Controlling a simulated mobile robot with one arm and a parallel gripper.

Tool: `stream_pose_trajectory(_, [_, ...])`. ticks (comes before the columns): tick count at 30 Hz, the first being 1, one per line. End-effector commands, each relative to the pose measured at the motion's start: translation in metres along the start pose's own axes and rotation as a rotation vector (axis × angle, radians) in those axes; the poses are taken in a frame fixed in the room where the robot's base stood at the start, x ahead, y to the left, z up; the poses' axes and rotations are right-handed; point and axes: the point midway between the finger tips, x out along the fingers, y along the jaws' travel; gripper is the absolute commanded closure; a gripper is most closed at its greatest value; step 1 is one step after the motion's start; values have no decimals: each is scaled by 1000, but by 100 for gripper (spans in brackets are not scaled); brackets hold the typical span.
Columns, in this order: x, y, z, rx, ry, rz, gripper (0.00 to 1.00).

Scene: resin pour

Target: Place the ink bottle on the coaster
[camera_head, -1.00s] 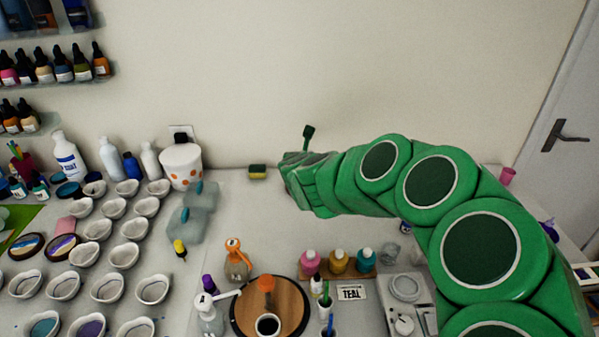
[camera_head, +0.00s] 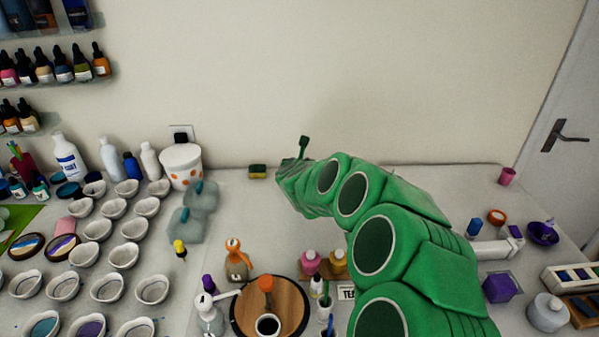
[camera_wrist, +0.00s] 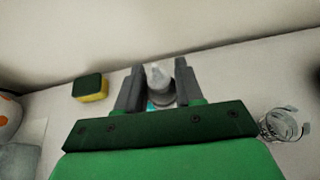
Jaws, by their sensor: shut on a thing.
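My gripper (camera_wrist: 159,98) is shut on a small bottle (camera_wrist: 158,74) in the wrist view, with a pale grey top and a bit of teal below. It looks like the ink bottle; its lower part is mostly hidden by the jaws and palm. In the head view my green arm hides the jaws and the bottle. Two round painted discs with dark rims, a left one (camera_head: 26,246) and a right one (camera_head: 62,248), lie at the left among the cups; they look like coasters, but I cannot tell which is the task's coaster.
Many white cups (camera_head: 97,229) fill the left. A round wooden board (camera_head: 292,309) stands front centre, near an orange-topped bottle (camera_head: 237,266). A yellow-green sponge (camera_head: 257,172) lies by the wall. A clear glass (camera_wrist: 283,125) stands right of my gripper. The table's middle has free room.

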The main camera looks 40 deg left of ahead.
Motion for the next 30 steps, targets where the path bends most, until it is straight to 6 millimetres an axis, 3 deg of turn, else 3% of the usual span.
stream_pose_trajectory(5, [6,1,-4,-1,1,1,93])
stream_pose_trajectory(12, [17,1,-32,-3,2,-1,93])
stream_pose_trajectory(23, [18,1,-34,-1,1,0,93])
stream_pose_trajectory(24, [18,1,-34,-1,0,0,60])
stream_pose_trajectory(28, [18,1,-33,-1,0,0,40])
stream_pose_trajectory(30, [18,1,-33,-1,0,0,38])
